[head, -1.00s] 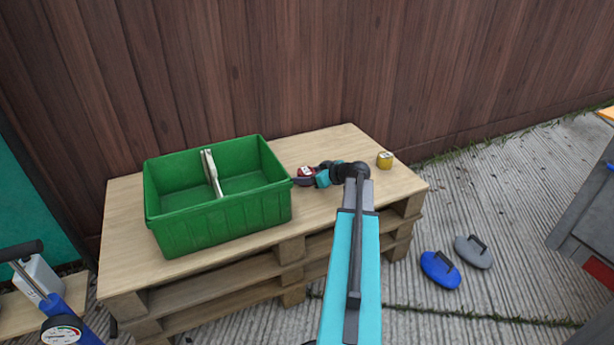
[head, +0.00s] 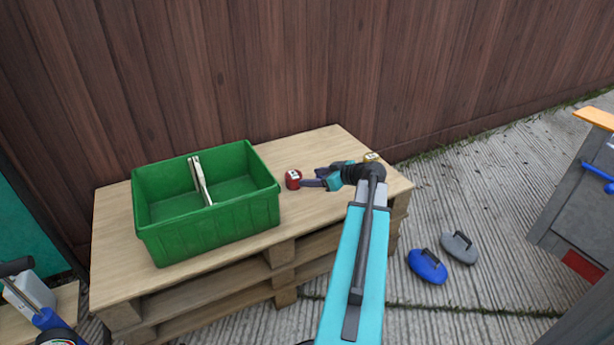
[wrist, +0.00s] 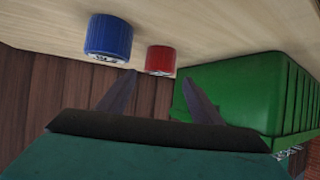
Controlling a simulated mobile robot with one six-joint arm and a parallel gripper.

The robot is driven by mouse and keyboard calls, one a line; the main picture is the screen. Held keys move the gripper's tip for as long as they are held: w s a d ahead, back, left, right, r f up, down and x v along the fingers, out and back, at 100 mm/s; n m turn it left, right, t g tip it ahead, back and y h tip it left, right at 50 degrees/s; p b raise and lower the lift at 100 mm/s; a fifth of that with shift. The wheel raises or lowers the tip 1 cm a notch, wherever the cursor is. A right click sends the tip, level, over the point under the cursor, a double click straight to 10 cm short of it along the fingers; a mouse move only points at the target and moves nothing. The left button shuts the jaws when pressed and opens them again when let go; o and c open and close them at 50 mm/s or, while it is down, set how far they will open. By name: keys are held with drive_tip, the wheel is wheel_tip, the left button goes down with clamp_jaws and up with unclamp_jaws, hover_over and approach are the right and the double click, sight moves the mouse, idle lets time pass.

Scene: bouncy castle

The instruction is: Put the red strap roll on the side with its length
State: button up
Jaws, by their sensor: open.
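The red strap roll (head: 293,179) stands on the pallet top, just right of the green crate (head: 215,229), with a pale label on its top. It also shows in the wrist view (wrist: 160,60), ahead of and between the fingers. My gripper (head: 309,183) is open and empty, right of the red roll and apart from it; its two fingers show in the wrist view (wrist: 160,88). The crate (wrist: 240,92) is at the right there. A pale divider (head: 200,181) splits the crate into two compartments, both looking empty. No length marking is readable.
A blue roll (wrist: 108,37) stands beside the red one in the wrist view; I cannot make it out in the head view. The pallet top (head: 118,262) is otherwise clear. A wooden fence (head: 300,70) stands close behind.

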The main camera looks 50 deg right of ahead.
drive_tip(key=shift+s+r, duration=0.3)
drive_tip(key=shift+s, duration=0.25)
idle(0.4)
